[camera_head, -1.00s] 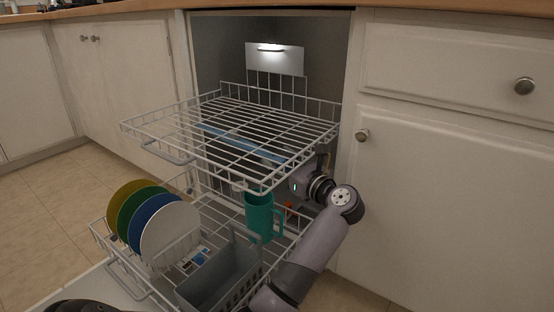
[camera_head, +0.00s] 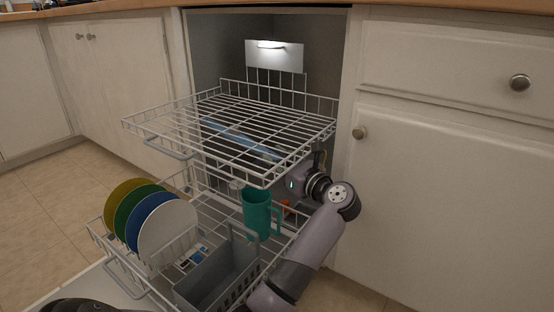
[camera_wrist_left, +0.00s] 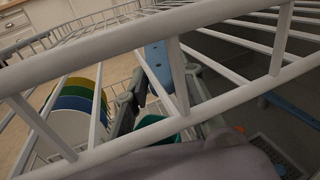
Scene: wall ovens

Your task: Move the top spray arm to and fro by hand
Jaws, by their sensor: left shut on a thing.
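The top spray arm (camera_head: 240,138) is a blue bar under the upper wire rack (camera_head: 150,137), seen through its wires in the head view. In the left wrist view the near end of the spray arm (camera_wrist_left: 157,66) sits between the fingers of my left gripper (camera_wrist_left: 160,85), which is shut on it. My left arm reaches in from the right front side of the rack, below its rim. In the head view the fingers are hidden by the rack. My right gripper is not in view.
Below, the pulled-out lower rack holds several coloured plates (camera_head: 165,235), a teal mug (camera_head: 257,213) close to my left arm, and a grey cutlery basket (camera_head: 215,280). Rack wires cross close in front of the wrist camera. A cabinet door (camera_head: 450,210) stands to the right.

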